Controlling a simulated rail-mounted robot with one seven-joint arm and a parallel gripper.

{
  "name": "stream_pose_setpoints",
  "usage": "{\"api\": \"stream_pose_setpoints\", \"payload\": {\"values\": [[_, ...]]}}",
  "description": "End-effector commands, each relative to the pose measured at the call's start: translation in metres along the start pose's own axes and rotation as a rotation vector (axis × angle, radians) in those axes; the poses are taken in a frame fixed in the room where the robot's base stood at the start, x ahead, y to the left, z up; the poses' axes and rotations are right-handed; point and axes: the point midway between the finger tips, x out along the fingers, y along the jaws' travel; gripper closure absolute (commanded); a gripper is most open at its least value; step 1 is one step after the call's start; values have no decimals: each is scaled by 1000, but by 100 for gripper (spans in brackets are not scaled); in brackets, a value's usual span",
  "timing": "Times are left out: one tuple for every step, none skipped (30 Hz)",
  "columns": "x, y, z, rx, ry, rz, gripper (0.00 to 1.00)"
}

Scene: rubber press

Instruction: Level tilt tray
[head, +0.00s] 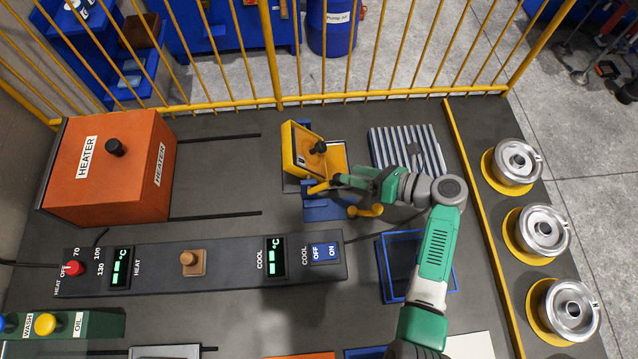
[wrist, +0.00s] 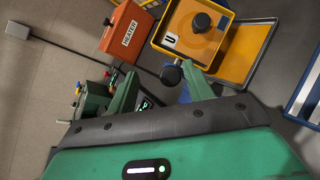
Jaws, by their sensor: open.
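A tilted yellow tray (head: 303,150) with a black knob (head: 319,147) stands on a blue base (head: 330,207) at the table's middle back. The tray also shows in the wrist view (wrist: 160,39), with its knob on the plate inside. A second yellow plate lies beside it, partly behind it. My gripper (head: 338,182) is at the tray's near right side, beside yellow levers (head: 366,210). In the wrist view my gripper (wrist: 163,80) is open, and a round black ball (wrist: 172,75) shows between the finger ends. Contact with the ball cannot be told.
An orange heater box (head: 105,165) stands at the left, with rails toward the tray. A control panel (head: 220,266) lies in front. A striped plate (head: 390,148) and a blue-rimmed square (head: 382,262) lie nearby. Several round metal moulds (head: 516,161) line the right. A yellow fence (head: 200,108) bounds the back.

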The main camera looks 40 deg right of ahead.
Motion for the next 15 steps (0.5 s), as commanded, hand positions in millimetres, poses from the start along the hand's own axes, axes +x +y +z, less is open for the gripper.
{"api": "stream_pose_setpoints", "payload": {"values": [[-5, -13, -21, 115, -23, 23, 49], [-8, -15, -27, 169, -33, 37, 49], [-11, -17, -31, 219, -43, 49, 49], [-12, -17, -32, 244, -47, 56, 49], [-13, -17, -33, 256, -49, 60, 49], [-13, -16, -33, 263, -50, 62, 49], [-13, -16, -32, 263, -50, 62, 49], [-12, -15, -32, 261, -49, 62, 49], [-8, -15, -32, 260, -48, 62, 49], [-4, -15, -32, 259, -48, 62, 49], [1, -15, -32, 259, -47, 62, 49], [9, -15, -32, 258, -46, 62, 49], [15, -14, -32, 257, -45, 63, 49], [21, -14, -32, 257, -45, 62, 49], [29, -14, -31, 257, -45, 61, 49]]}}
